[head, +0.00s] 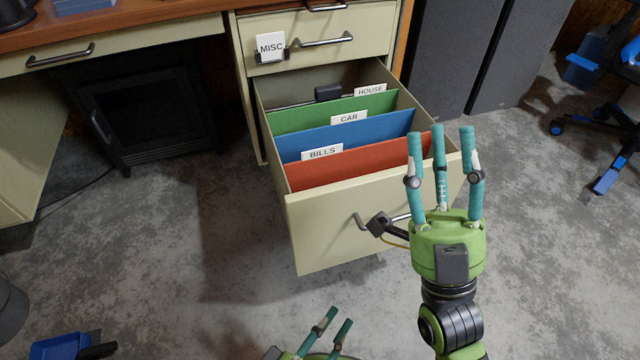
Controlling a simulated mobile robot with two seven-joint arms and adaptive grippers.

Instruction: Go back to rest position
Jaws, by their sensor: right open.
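My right gripper (442,150) is green with teal fingers. It is open and empty, its fingers pointing up in the picture in front of the right end of the open drawer (330,230). It covers part of the drawer's front and handle; I cannot tell whether it touches them. My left gripper (334,322) is at the bottom edge, low in front of the desk. Only two of its teal fingers and a bit of green body show, so its opening is unclear. No object shows in it.
The pulled-out drawer holds red (350,166), blue (375,132) and green (300,113) dividers. A closed drawer marked MISC (375,30) is above. A blue chair (610,130) stands at right. Grey floor (180,260) is clear left of the drawer.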

